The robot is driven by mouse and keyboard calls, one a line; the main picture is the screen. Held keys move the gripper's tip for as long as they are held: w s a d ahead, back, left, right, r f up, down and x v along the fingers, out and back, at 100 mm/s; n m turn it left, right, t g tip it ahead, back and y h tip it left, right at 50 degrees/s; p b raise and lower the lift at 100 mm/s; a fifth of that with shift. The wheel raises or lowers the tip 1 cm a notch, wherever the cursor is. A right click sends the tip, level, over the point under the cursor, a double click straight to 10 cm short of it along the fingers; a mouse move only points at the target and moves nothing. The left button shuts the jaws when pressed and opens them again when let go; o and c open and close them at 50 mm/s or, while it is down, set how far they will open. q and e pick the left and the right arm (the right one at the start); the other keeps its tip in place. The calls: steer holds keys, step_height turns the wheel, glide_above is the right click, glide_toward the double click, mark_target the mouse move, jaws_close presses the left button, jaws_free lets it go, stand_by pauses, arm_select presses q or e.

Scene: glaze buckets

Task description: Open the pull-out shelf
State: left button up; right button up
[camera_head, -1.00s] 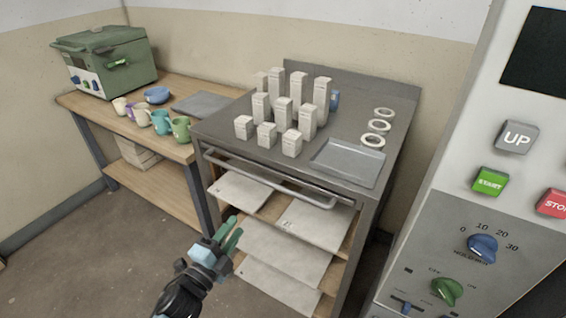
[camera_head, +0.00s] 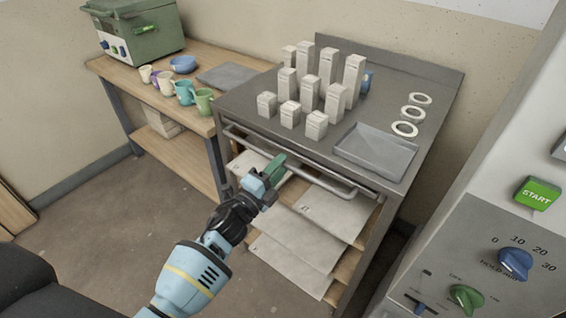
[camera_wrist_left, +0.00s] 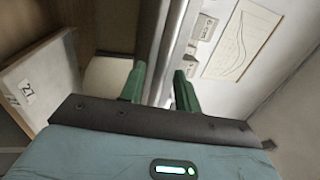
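The pull-out shelf's long metal bar handle (camera_head: 325,181) runs along the front of the grey metal bench (camera_head: 400,185), just under its top. The shelf itself is mostly hidden under the top and looks pushed in. My left gripper (camera_head: 275,168) has green fingers and overlaps the left part of the handle in the head view. In the left wrist view its fingers (camera_wrist_left: 160,88) stand apart with a gap between them. A long grey edge or bar runs up from that gap; I cannot tell whether the fingers touch it. My right gripper is not in view.
White boxes (camera_head: 308,88), rings (camera_head: 405,128) and a grey tray (camera_head: 375,150) stand on the bench. Pale boards (camera_head: 300,240) lie on the racks below. A wooden table (camera_head: 120,75) with mugs is at left; a control panel (camera_head: 490,250) is at right. The floor in front is open.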

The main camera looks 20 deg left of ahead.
arm_select(q)
steer(key=shift+x, duration=0.85)
steer(key=shift+c, duration=0.2)
jaws_close()
